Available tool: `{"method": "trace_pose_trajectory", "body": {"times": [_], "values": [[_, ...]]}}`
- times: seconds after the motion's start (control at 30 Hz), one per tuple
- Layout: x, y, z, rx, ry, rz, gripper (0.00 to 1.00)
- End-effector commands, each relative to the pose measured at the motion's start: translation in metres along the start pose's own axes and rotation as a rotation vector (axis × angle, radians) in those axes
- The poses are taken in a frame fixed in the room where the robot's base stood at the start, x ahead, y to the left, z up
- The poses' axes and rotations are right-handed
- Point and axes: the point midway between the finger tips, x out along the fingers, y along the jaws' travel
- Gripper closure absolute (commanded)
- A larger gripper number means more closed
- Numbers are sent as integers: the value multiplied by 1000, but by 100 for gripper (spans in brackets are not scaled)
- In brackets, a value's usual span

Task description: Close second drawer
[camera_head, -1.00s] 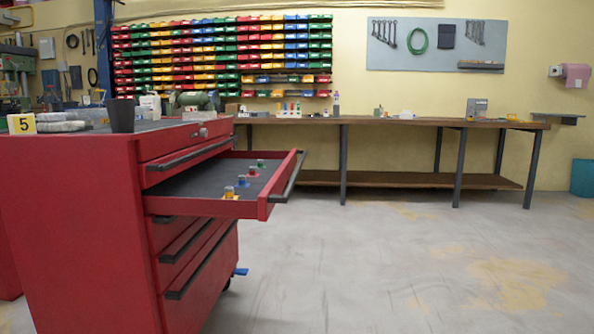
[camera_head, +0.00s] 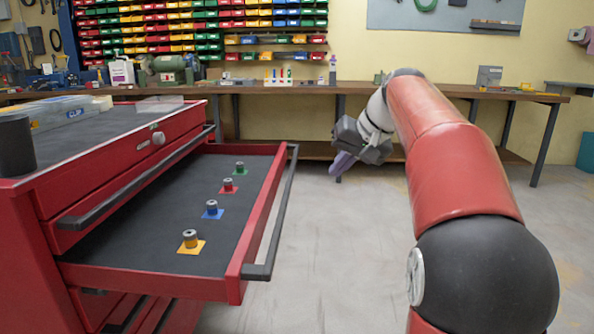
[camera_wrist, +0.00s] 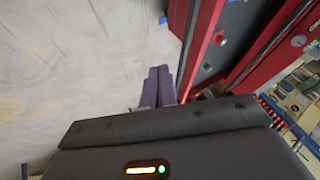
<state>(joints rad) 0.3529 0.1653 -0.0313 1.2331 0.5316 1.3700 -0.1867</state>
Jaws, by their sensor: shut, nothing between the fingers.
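The second drawer (camera_head: 140,236) of the red tool cabinet (camera_head: 20,240) is pulled out. Its dark floor holds several small sockets on coloured squares: yellow (camera_head: 190,240), blue (camera_head: 212,209), red (camera_head: 228,185) and green (camera_head: 240,168). A dark handle (camera_head: 280,210) runs along its front. My gripper (camera_head: 341,163) is right of the drawer front, apart from it in the head view, with its purple fingers pointing down. In the wrist view the shut, empty fingers (camera_wrist: 159,84) lie beside the drawer's dark handle (camera_wrist: 196,45); I cannot tell whether they touch.
The top drawer, with its handle (camera_head: 140,180), is shut above the open one. A black cup (camera_head: 16,145) and a clear box stand on the cabinet top. A long workbench (camera_head: 420,92) lines the back wall. The floor right of the drawer is clear.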

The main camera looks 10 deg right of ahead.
Motion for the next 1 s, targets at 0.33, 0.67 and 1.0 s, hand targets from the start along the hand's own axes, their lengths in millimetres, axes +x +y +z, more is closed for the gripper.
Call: {"method": "trace_pose_trajectory", "body": {"times": [0.33,0.67,1.0], "values": [[49,1,-1,-1,-3,-5,100],[107,-12,-2,-5,0,-4,100],[118,-36,-2,-2,1,-2,100]]}}
